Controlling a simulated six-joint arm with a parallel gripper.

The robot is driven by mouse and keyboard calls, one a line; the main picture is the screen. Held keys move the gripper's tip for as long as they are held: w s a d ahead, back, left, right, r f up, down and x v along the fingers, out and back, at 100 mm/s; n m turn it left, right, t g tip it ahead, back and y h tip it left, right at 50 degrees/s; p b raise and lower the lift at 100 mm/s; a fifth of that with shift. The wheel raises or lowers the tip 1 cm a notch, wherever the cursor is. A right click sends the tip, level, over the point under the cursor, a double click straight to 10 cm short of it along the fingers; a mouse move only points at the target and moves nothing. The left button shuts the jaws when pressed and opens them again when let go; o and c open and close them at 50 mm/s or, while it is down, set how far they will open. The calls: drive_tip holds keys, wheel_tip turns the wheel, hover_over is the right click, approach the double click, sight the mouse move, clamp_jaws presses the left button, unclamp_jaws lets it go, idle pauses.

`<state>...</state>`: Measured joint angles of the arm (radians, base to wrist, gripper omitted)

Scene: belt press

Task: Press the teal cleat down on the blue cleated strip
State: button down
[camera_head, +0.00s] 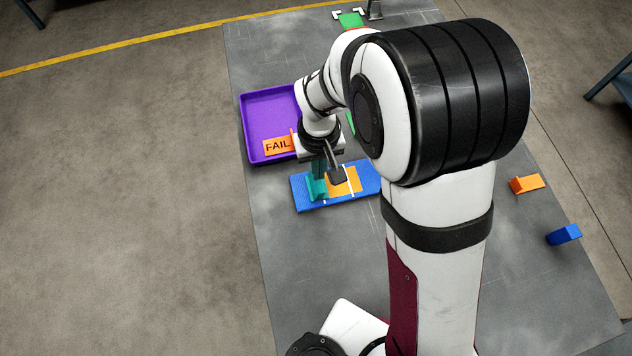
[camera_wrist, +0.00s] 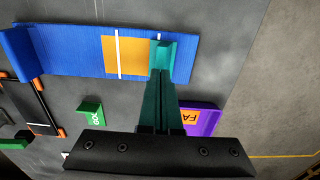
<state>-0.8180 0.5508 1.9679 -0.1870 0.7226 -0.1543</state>
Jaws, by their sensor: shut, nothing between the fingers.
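The blue cleated strip (camera_head: 370,178) lies flat on the grey table, with an orange patch and white lines; it also crosses the top of the wrist view (camera_wrist: 70,50). The teal cleat (camera_head: 317,194) is at the strip's left part, beside the orange patch; in the wrist view the cleat (camera_wrist: 166,50) shows as an L-shaped piece by a white line. My gripper (camera_head: 317,178) is shut, its dark teal fingers pointing down at the cleat. In the wrist view the fingertips (camera_wrist: 162,74) overlap the cleat's near edge; I cannot tell whether they touch it.
A purple tray (camera_head: 249,132) with an orange FAIL sign (camera_head: 278,146) stands behind the strip. A green GOOD sign (camera_wrist: 92,110) shows in the wrist view. An orange piece (camera_head: 526,183) and a blue piece (camera_head: 565,234) lie at right. The table's front left is clear.

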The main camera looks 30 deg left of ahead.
drive_tip(key=shift+f, duration=0.6)
idle(0.6)
wheel_tip(320, 180, up, 8)
idle(0.6)
drive_tip(key=d+r+m, duration=0.4)
drive_tip(key=d+r, duration=0.1)
drive_tip(key=d, duration=0.4)
drive_tip(key=s+d+r+m+y, duration=0.1)
drive_tip(key=s+d+r+m, duration=0.2)
drive_tip(key=s+d+m, duration=0.7)
drive_tip(key=s+d, duration=0.2)
drive_tip(key=d, duration=0.2)
drive_tip(key=shift+s+d+r+m+y, duration=0.25)
drive_tip(key=shift+d+m+y, duration=0.05)
drive_tip(key=shift+y, duration=0.1)
